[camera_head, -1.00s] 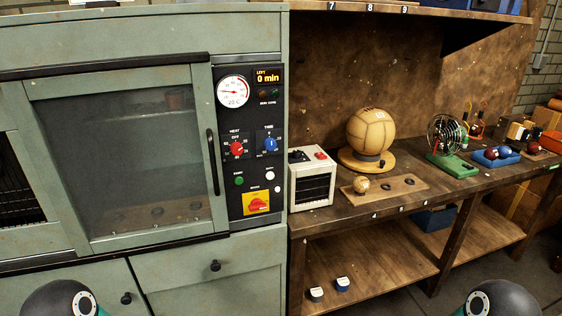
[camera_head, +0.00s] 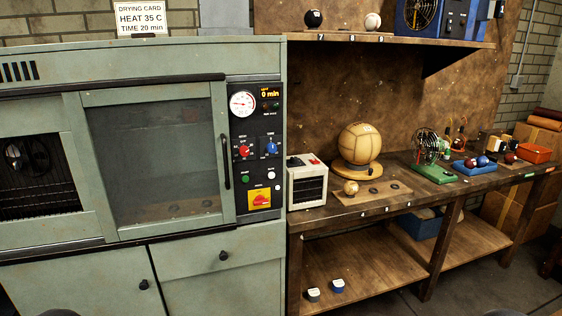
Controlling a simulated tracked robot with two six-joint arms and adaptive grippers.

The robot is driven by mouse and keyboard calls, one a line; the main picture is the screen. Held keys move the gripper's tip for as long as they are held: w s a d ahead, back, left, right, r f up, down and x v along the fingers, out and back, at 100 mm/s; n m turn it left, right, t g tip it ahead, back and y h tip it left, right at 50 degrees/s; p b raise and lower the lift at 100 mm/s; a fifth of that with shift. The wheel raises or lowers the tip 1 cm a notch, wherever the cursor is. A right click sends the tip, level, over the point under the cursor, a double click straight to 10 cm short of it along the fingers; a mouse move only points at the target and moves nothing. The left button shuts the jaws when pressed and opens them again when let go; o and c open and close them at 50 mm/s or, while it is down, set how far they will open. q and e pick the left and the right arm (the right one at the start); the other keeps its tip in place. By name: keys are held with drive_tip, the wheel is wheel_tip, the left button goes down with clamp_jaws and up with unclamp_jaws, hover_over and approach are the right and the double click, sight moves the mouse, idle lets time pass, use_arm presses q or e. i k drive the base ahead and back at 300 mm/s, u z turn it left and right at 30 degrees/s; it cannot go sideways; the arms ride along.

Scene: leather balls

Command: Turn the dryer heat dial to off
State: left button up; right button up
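The dryer (camera_head: 190,262) is a large pale green cabinet on the left. Its dark control panel (camera_head: 257,217) is right of the closed glass door (camera_head: 155,150). The red heat dial (camera_head: 245,151) sits on the panel's left, below the round temperature gauge (camera_head: 242,104). Its pointer is too small to read surely. The blue time dial (camera_head: 271,148) is to its right. A red switch on a yellow plate (camera_head: 261,200) is at the bottom. The display (camera_head: 269,92) reads 0 min. Neither gripper is in view; only dark tips of my arms show at the bottom edge.
A card (camera_head: 140,19) on top reads heat 35 C, time 20 min. A wooden bench (camera_head: 410,189) on the right holds a small white heater-like box (camera_head: 306,182), a large tan ball (camera_head: 360,143) and other items. The space before the panel is clear.

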sight(244, 150)
drive_tip(key=u, duration=0.15)
drive_tip(key=i, duration=0.85)
drive_tip(key=z, duration=0.25)
drive_tip(key=k, duration=0.75)
drive_tip(key=u, duration=0.25)
drive_tip(key=i, duration=0.8)
drive_tip(key=z, duration=0.05)
